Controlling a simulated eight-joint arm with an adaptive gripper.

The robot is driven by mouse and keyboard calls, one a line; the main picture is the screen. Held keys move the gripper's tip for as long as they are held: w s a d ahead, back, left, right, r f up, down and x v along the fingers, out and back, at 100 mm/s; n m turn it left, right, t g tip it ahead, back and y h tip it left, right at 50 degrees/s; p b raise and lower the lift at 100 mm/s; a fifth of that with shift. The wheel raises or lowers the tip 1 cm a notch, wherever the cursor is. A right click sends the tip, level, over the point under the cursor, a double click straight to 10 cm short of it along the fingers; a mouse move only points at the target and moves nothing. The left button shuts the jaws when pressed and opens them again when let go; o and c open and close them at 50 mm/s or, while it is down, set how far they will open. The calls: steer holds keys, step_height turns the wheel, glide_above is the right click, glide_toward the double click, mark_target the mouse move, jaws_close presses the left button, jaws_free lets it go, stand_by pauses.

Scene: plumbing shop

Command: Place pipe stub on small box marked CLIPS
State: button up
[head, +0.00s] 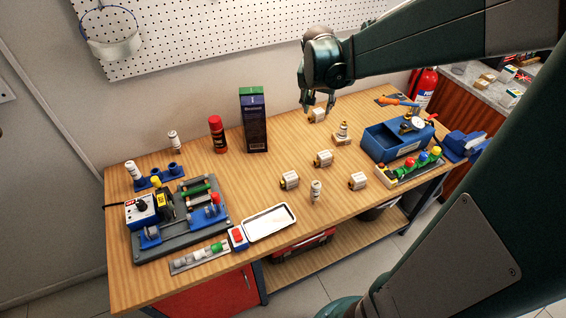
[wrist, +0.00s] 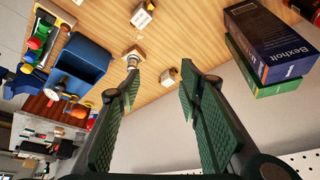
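My gripper (head: 318,103) is open at the back of the workbench, its fingers pointing down. A small pale box (head: 318,116) sits just below the fingertips. In the wrist view this box (wrist: 168,77) shows between the open fingers (wrist: 160,72), apparently beyond the tips and not held. Three similar boxes stand nearer the front: one at left (head: 290,180), one in the middle (head: 323,158) and one at right (head: 357,181). Their lettering is too small to read, so I cannot tell which says CLIPS. A short whitish cylinder (head: 316,191), possibly the pipe stub, stands upright between the front boxes.
A stepped piece on a wooden base (head: 343,132) stands close right of my gripper. A blue open bin (head: 395,143) is further right. A tall dark carton (head: 253,120) and red can (head: 217,134) stand left. A white tray (head: 269,222) lies at the front.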

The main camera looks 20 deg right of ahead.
steer(key=s+a+r+n+t+y, duration=0.1)
steer(key=s+a+n, duration=0.3)
steer(key=s+a, duration=0.7)
steer(key=s+a+r+n+t+y, duration=0.2)
steer(key=s+a+n, duration=0.3)
steer(key=s+a, duration=0.6)
steer(key=shift+s+a+r, duration=0.25)
steer(key=shift+a+r, duration=0.45)
steer(key=shift+a, duration=0.1)
